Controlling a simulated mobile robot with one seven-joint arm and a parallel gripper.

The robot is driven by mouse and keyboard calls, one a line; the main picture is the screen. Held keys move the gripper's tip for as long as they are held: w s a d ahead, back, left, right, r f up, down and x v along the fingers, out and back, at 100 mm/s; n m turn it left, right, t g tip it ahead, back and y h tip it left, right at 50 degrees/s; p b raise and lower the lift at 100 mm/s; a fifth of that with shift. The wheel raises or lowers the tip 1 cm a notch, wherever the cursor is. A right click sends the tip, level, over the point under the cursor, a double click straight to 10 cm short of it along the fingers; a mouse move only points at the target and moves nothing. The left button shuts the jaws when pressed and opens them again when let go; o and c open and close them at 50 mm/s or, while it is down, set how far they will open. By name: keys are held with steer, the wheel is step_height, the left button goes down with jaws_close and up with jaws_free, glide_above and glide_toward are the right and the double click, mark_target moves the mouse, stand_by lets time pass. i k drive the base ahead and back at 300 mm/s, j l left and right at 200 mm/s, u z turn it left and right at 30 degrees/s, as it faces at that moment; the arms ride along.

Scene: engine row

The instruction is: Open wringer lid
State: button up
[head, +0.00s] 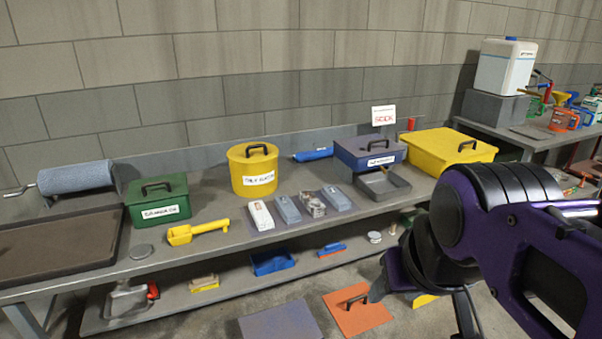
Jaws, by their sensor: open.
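I cannot tell for sure which box is the wringer, as the labels are too small to read. Several boxes with black-handled lids stand along the bench: a green box (157,203), a round yellow tub (253,174), a blue-grey box (369,155) and a wide yellow box (447,147). All their lids look shut. An orange panel (357,313) with a black handle lies low in front of the bench. My gripper (422,308) is at the lower right, below my purple arm, partly hidden and apart from these boxes. It looks open and empty.
The grey bench (210,243) holds a dark tray (60,245), a blue roller with a crank (75,178), a yellow scoop (197,232) and an open grey tray (381,188). A lower shelf (222,296) carries small tools. A white canister (505,67) stands at the back right.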

mark_target(369, 139)
steer(key=i+l+u, duration=0.1)
steer(key=i+l, duration=0.25)
steer(key=i+l+u, duration=0.15)
steer(key=i+l, duration=0.2)
steer(key=i+l+u, duration=0.1)
steer(key=i+l, duration=0.2)
steer(key=l, duration=0.25)
steer(key=i+l+u, duration=0.1)
steer(key=i+l, duration=0.2)
steer(key=l, duration=0.15)
steer(key=l+u, duration=0.3)
steer(key=l, duration=0.35)
steer(key=k+j+u, duration=0.15)
steer(key=i+l+z, duration=0.25)
steer(key=i, duration=0.3)
steer(key=l, duration=0.1)
